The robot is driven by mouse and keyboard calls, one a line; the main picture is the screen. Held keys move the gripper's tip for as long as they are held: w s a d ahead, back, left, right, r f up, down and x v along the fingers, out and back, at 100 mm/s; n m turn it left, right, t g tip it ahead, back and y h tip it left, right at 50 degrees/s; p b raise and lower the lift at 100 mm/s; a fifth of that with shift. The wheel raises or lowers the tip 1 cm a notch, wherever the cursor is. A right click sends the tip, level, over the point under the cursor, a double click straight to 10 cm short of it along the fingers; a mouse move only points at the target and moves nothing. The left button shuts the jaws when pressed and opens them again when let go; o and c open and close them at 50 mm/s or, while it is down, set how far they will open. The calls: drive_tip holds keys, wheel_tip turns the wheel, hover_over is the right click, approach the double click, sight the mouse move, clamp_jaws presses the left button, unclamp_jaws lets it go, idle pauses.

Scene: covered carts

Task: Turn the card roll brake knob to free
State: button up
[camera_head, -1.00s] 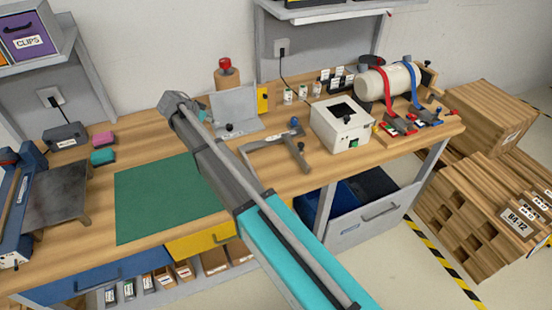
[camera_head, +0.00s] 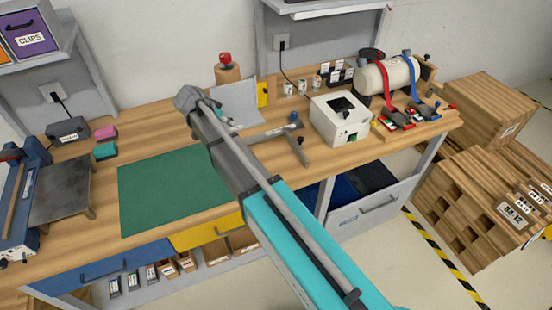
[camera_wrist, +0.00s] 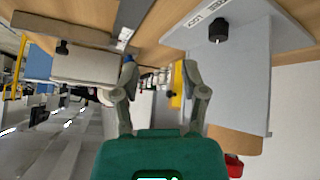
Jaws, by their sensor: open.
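A black knob (camera_wrist: 218,31) sits on a pale grey upright plate (camera_wrist: 228,75) in the wrist view, up and right of my gripper (camera_wrist: 160,72). Small labels lie beside it; one seems to read LOCK. The way the knob points is too small to tell. My gripper is open and empty, its two fingers apart and not touching the knob. In the head view the grey plate (camera_head: 240,100) stands at the back of the bench, partly behind my arm. A brown roll (camera_head: 228,75) with a red knob (camera_head: 225,59) on top stands behind it. The head view hides my fingers.
A green mat (camera_head: 165,195) lies in front. A grey bracket frame (camera_head: 287,146) and a white box (camera_head: 337,129) stand to the right. A yellow block (camera_head: 263,94) is close beside the plate. Strapped cylinder gear (camera_head: 388,76) stands far right.

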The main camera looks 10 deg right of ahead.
drive_tip(key=s+d+f+n+g+y, duration=0.1)
drive_tip(key=s+d, duration=0.3)
drive_tip(key=d, duration=0.1)
drive_tip(key=s+d+f+n+g+y+b, duration=0.1)
drive_tip(key=s+d+f+n, duration=0.1)
drive_tip(key=s+d, duration=0.3)
drive_tip(key=s+d+f+n+g, duration=0.1)
drive_tip(key=s+d, duration=0.4)
drive_tip(key=shift+s+f+y, duration=0.2)
drive_tip(key=shift+y, duration=0.2)
drive_tip(key=shift+s+d+f+n, duration=0.15)
drive_tip(key=shift+s+d+n, duration=0.3)
drive_tip(key=shift+s, duration=0.3)
